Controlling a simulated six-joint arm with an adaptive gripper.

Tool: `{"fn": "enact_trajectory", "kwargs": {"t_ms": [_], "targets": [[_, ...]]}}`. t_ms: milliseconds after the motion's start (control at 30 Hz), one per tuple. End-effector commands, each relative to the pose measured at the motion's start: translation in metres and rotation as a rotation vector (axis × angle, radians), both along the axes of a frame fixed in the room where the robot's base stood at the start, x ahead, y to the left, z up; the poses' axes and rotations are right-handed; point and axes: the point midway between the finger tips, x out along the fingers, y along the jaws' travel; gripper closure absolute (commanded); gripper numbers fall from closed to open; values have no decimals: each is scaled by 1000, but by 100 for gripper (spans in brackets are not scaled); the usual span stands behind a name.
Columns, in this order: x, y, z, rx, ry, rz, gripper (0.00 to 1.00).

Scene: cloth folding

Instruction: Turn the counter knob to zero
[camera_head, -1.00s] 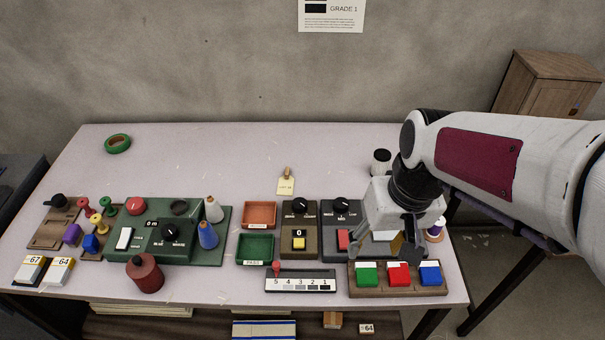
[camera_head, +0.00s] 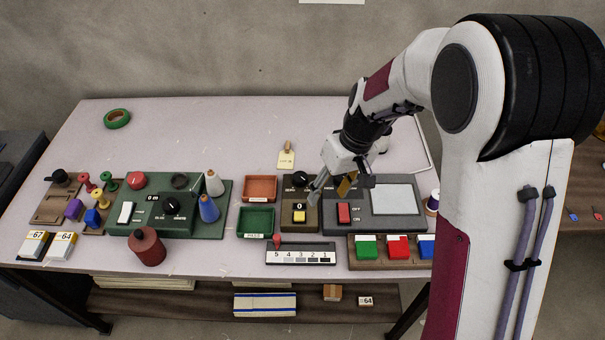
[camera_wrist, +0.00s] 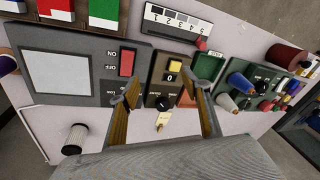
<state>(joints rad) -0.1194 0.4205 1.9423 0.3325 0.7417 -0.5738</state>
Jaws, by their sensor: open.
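A dark brown control box (camera_head: 299,217) on the table carries a round black knob (camera_head: 300,179), a "0" display (camera_head: 299,206) and a yellow button (camera_head: 299,216). The knob also shows in the wrist view (camera_wrist: 163,102), between my fingers in the picture. My gripper (camera_head: 332,190) is open and empty, pointing down just right of the box's knob. The wrist view shows its two spread fingers (camera_wrist: 158,97); contact with the knob cannot be told. A green machine (camera_head: 150,218) at left has another black knob (camera_head: 171,206) and a "0 m" display (camera_head: 153,198).
A grey panel with a red switch (camera_head: 344,213) and pale screen (camera_head: 391,199) adjoins the box on the right. Orange (camera_head: 260,188) and green (camera_head: 256,222) trays are on its left. A numbered strip (camera_head: 300,254) lies in front. The table behind is mostly clear.

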Motion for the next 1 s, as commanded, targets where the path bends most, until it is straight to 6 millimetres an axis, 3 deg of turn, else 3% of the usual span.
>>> {"fn": "enact_trajectory", "kwargs": {"t_ms": [300,433,600,1000], "targets": [[55,24,-39,40,-82,169,53],[77,31,-41,50,-143,242,53],[104,37,-27,51,-244,339,53],[114,38,-22,30,-321,490,53]]}}
